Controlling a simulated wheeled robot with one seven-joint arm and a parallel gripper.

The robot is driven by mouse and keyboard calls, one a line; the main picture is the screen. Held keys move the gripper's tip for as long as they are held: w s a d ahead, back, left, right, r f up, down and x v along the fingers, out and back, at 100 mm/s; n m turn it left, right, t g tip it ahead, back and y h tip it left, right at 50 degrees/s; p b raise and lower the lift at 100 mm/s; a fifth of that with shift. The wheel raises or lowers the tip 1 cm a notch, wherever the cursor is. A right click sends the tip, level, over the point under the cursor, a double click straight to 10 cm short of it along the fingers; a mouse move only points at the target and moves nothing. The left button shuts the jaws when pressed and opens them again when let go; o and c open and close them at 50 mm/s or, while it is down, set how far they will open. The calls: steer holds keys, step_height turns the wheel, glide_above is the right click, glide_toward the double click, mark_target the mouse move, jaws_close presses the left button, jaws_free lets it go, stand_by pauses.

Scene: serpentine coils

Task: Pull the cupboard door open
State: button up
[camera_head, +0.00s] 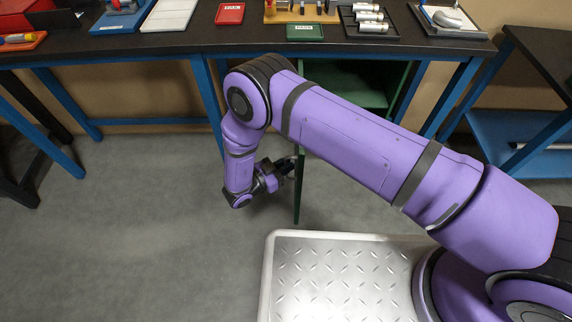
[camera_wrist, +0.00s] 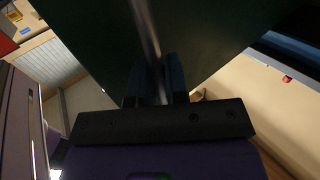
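The green cupboard (camera_head: 345,82) stands under the black workbench, partly hidden behind my purple arm. Its door (camera_head: 299,190) stands swung out wide, seen nearly edge-on, so the cupboard's inside shows. My gripper (camera_head: 287,168) is at the left face of the door, low under the bench. In the wrist view the dark green door (camera_wrist: 90,40) fills the upper middle. A grey bar handle (camera_wrist: 148,35) runs down between my two dark fingers (camera_wrist: 157,82), which look closed on it. The fingertips are dim.
The black bench top (camera_head: 230,37) above holds trays, a red box (camera_head: 230,13), a green box (camera_head: 305,32) and white cylinders (camera_head: 372,20). Blue bench legs (camera_head: 208,100) stand left of the cupboard. A side table (camera_head: 540,60) is at right. Grey floor (camera_head: 120,230) at left is clear.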

steer(key=o, duration=0.3)
steer(key=shift+o, duration=0.2)
steer(key=v, duration=1)
steer(key=shift+s+a, duration=0.25)
